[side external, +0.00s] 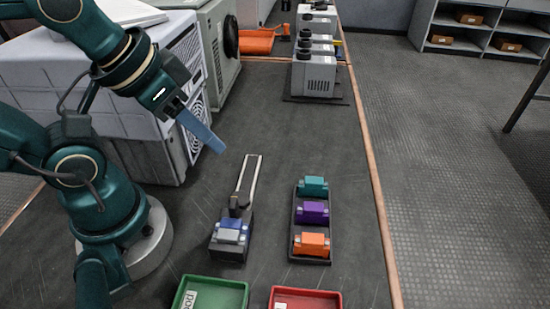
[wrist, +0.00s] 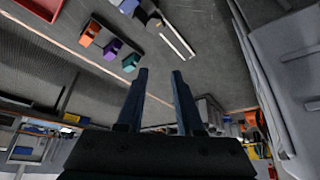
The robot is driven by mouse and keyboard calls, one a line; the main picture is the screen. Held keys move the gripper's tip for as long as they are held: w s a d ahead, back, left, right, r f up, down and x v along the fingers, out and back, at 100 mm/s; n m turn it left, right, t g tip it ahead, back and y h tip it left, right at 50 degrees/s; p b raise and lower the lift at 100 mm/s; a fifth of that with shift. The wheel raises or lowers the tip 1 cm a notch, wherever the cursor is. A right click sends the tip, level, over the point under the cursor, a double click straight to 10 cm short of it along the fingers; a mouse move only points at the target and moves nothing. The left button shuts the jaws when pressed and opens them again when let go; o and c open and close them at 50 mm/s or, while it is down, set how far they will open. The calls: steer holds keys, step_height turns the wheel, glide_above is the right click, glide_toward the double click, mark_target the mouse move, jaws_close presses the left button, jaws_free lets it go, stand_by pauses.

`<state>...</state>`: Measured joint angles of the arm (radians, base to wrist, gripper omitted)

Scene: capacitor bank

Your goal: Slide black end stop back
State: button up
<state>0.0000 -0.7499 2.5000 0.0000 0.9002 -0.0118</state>
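The black end stop (side external: 237,207) stands on a pale rail (side external: 254,172), right behind a blue block (side external: 230,229) that sits at the rail's near end. In the wrist view the end stop (wrist: 153,21) is at the top, with the bare rail (wrist: 178,42) running down to the right from it. The blue block (wrist: 128,5) is at the top edge there. My gripper (side external: 217,146) is raised behind and left of the rail, apart from it. In the wrist view my gripper (wrist: 160,73) has its two fingers spread with nothing between them.
A dark tray (side external: 292,255) right of the rail holds teal (side external: 314,186), purple (side external: 312,212) and orange (side external: 312,243) blocks. Green (side external: 212,294) and red (side external: 305,298) bins lie in front. Grey cabinets (side external: 130,105) stand at left.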

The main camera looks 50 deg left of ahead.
mark_target(233, 202)
steer(key=shift+w+d+f+n+g, duration=0.15)
steer(key=shift+d+f+n+g, duration=0.7)
steer(key=shift+f+n, duration=0.8)
steer(key=shift+w+d+f+n+g, duration=0.1)
steer(key=shift+d+f+n+g, duration=0.4)
steer(key=shift+f+n+g, duration=1.05)
steer(key=shift+w+d+f+n+g, duration=0.15)
steer(key=shift+d+f+n+g, duration=0.25)
steer(key=shift+d+f+n, duration=1.15)
steer(key=shift+a+f+m, duration=0.35)
steer(key=shift+a+f, duration=0.25)
steer(key=shift+a, duration=0.25)
jaws_close()
